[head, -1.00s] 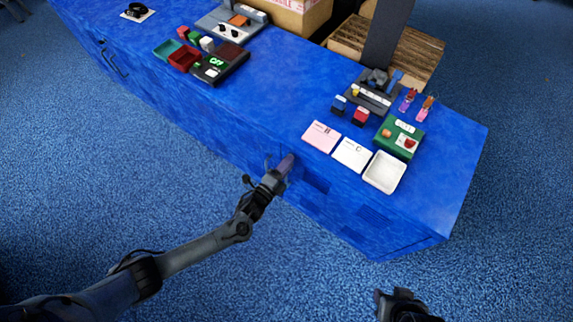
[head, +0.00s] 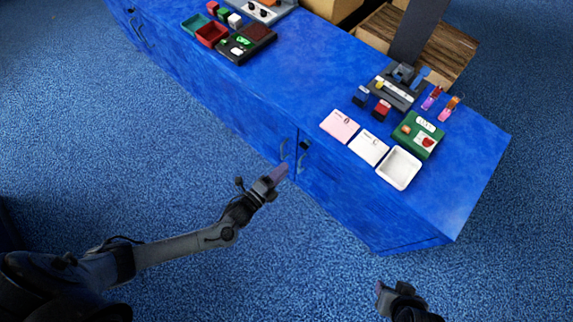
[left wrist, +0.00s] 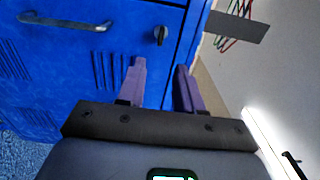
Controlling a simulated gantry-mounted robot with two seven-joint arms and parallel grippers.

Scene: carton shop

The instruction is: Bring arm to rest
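My left arm (head: 185,247) reaches in from the left, and its gripper (head: 279,173) is in front of the blue counter's (head: 290,90) front side. In the left wrist view this gripper (left wrist: 161,70) has its two purple fingers apart with nothing between them; the blue cabinet front is behind them. My right gripper (head: 383,290) shows only partly at the bottom edge, over the floor and apart from the counter. Its fingers are too small and hidden to read.
On the counter are a white tray (head: 399,168), a pink card (head: 340,126), a white card (head: 369,147), a green box (head: 418,135) and a dark tray (head: 247,42). A handle (left wrist: 65,22) and a dark knob (left wrist: 160,35) stick out from the cabinet. Carpet below is clear.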

